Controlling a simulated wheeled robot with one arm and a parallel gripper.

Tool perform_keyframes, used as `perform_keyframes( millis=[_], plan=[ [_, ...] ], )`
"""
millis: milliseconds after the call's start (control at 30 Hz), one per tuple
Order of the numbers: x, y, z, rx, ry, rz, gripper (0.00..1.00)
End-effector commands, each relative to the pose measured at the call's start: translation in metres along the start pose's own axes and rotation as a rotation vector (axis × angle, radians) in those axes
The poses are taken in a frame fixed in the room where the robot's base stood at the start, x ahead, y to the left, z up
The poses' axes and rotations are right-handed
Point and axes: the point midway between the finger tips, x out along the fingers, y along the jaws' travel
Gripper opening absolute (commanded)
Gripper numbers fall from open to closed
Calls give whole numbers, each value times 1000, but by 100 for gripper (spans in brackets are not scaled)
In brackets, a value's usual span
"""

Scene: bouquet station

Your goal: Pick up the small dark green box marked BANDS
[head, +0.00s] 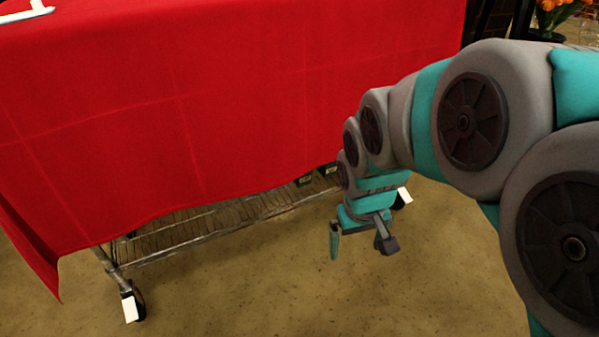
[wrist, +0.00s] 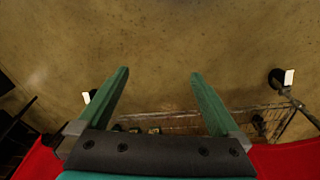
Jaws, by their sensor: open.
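My gripper (head: 361,243) is open and empty, fingers pointing down, over the floor in front of the cart in the head view. In the wrist view its two green fingers (wrist: 159,73) are spread wide with only floor between the tips. Small dark boxes (head: 304,181) show partly under the cloth's lower edge on the wire lower shelf (head: 220,220), left of my gripper. In the wrist view, small dark items (wrist: 154,130) sit on that shelf, low between the fingers. No marking is readable, so I cannot tell which is the BANDS box.
A red cloth (head: 240,100) drapes over the cart and hides most of the lower shelf. A caster (head: 133,302) stands at the near left corner. Orange flowers (head: 555,12) in a dark pot stand at the back right. The floor (head: 250,295) in front is clear.

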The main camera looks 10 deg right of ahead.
Motion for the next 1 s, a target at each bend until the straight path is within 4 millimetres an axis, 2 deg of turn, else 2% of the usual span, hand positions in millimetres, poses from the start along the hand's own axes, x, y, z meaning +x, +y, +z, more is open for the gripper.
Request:
perform_keyframes(
  millis=[167,400,600,900,1000],
  plan=[
    [26,9,-59,-19,95,14,100],
    [73,19,-168,-64,297,17,100],
    [114,23,-252,-99,469,-1,100],
    [178,19,-352,-148,724,-65,100],
    [200,16,-375,-159,800,-93,100]
  ],
)
